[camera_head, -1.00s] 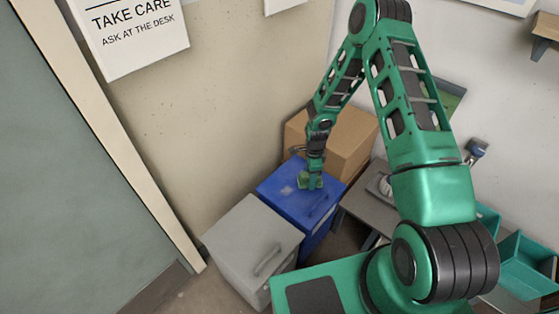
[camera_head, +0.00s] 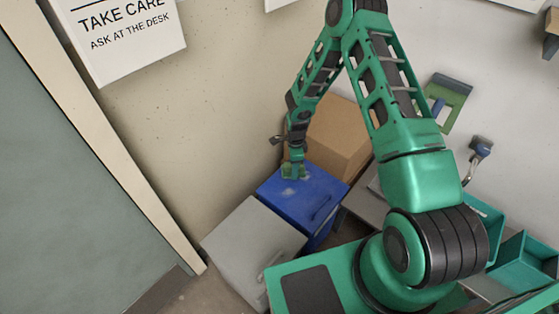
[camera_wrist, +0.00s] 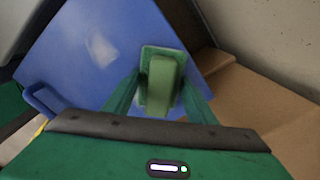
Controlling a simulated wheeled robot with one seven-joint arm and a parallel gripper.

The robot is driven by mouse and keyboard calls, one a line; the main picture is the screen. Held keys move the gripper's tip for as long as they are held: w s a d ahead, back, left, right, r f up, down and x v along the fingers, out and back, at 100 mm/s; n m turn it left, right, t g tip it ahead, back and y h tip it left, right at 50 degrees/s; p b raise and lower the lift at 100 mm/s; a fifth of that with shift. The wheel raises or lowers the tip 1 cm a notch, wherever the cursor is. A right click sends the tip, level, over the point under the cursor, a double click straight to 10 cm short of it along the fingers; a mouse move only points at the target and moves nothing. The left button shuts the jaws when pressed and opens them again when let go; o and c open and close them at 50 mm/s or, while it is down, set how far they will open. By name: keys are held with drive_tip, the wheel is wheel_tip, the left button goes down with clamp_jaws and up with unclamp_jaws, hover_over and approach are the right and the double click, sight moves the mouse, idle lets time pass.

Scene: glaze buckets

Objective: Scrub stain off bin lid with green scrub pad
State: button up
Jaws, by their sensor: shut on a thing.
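The blue bin lid (camera_head: 297,203) is in the middle of the head view and fills the upper left of the wrist view (camera_wrist: 65,50). A pale, whitish stain (camera_wrist: 102,50) shows on it. My gripper (camera_head: 293,164) is over the lid's far part. In the wrist view, its two green fingers (camera_wrist: 160,98) are shut on the green scrub pad (camera_wrist: 162,86), which has a block-like grip on a flat base. The pad is beside the stain, near the lid's edge. I cannot tell whether it touches the lid.
A grey bin lid (camera_head: 250,245) adjoins the blue bin at front left. A cardboard box (camera_head: 338,138) stands behind it, close to my gripper. A wall rises at the back left. Teal bins (camera_head: 523,262) are at the right.

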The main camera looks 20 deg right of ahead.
drive_tip(key=r, duration=0.3)
drive_tip(key=shift+w+a+r, duration=0.2)
drive_tip(key=shift+a+r, duration=0.15)
drive_tip(key=shift+d+r, duration=0.15)
drive_tip(key=shift+r, duration=2.45)
